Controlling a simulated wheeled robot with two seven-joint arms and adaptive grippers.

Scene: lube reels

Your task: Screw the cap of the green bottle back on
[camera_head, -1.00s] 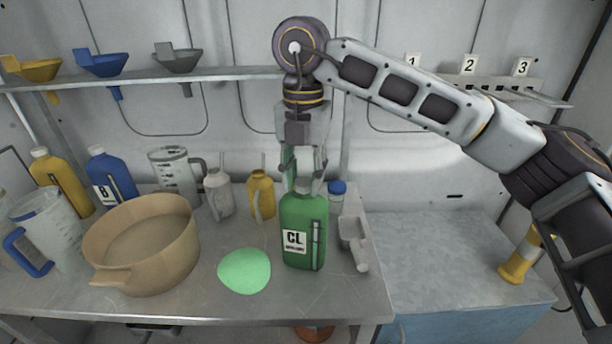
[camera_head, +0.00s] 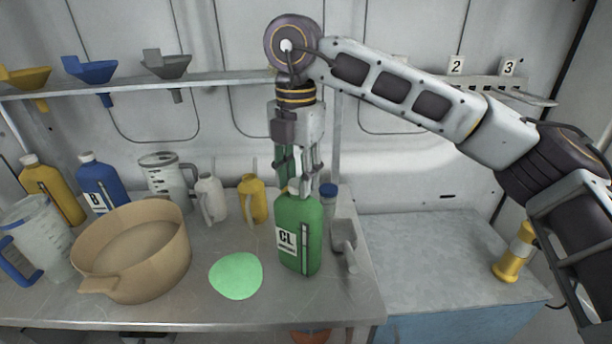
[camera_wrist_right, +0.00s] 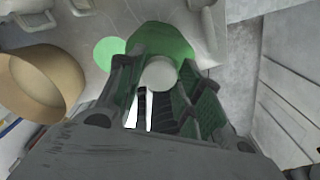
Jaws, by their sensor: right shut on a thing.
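The green bottle (camera_head: 312,235), labelled CL, stands upright near the front right of the metal table. My right gripper (camera_head: 299,184) points straight down over the bottle's top. Its fingers are shut on the pale cap (camera_wrist_right: 159,74), which sits at the bottle's mouth. In the right wrist view the cap shows between the green-padded fingers, with the green bottle (camera_wrist_right: 160,36) just beyond it. The fingers hide the threads, so I cannot tell how tightly the cap sits. My left gripper is not in view.
A green puddle or mat (camera_head: 236,276) lies left of the bottle, and a tan pot (camera_head: 131,270) stands farther left. A grey scoop-like thing (camera_head: 343,236) and a blue-capped bottle (camera_head: 328,199) are close on the right. Yellow (camera_head: 252,199) and white (camera_head: 210,198) cans stand behind.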

